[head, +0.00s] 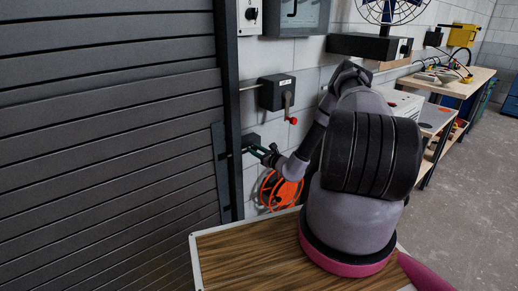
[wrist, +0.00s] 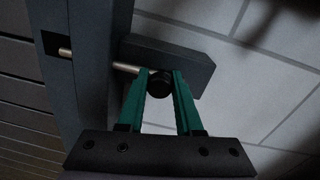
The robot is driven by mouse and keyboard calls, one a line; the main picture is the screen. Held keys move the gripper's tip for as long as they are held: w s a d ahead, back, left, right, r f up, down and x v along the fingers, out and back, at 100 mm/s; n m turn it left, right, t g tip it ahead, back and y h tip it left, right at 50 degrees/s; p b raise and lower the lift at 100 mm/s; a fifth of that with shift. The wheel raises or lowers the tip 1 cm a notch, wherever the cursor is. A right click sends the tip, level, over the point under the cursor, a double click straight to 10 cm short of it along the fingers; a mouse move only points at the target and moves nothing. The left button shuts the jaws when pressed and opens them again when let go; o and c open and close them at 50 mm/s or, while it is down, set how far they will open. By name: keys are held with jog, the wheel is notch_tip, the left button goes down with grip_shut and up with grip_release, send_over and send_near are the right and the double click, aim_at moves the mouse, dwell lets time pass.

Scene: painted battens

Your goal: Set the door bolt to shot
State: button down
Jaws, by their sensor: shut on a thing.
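The door bolt shows in the wrist view as a pale metal rod (wrist: 125,68) running from a dark housing block (wrist: 190,62) towards the dark door post (wrist: 98,60). The rod's end (wrist: 65,52) shows on the post's far side, at a dark opening in the plate (wrist: 52,18). My gripper (wrist: 160,84) has its green fingers shut on the bolt's round black knob (wrist: 159,88), beside the block. In the head view my gripper (head: 262,152) is at the post's right edge, and its fingers hide most of the bolt there.
The slatted dark shutter (head: 110,150) fills the left. A switch box with a red-tipped lever (head: 292,121) is on the wall above my gripper. An orange reel (head: 268,192) hangs below it. A wooden tabletop (head: 250,255) is in front; benches stand at the right.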

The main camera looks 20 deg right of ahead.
jog(key=shift+s+a+f, duration=0.1)
jog(key=shift+s+a, duration=0.25)
jog(key=shift+a, duration=0.4)
jog(key=c, duration=0.6)
grip_release()
jog(key=shift+a, duration=0.1)
jog(key=v, duration=1)
jog(key=shift+s+d, duration=0.25)
jog(key=shift+s, duration=0.1)
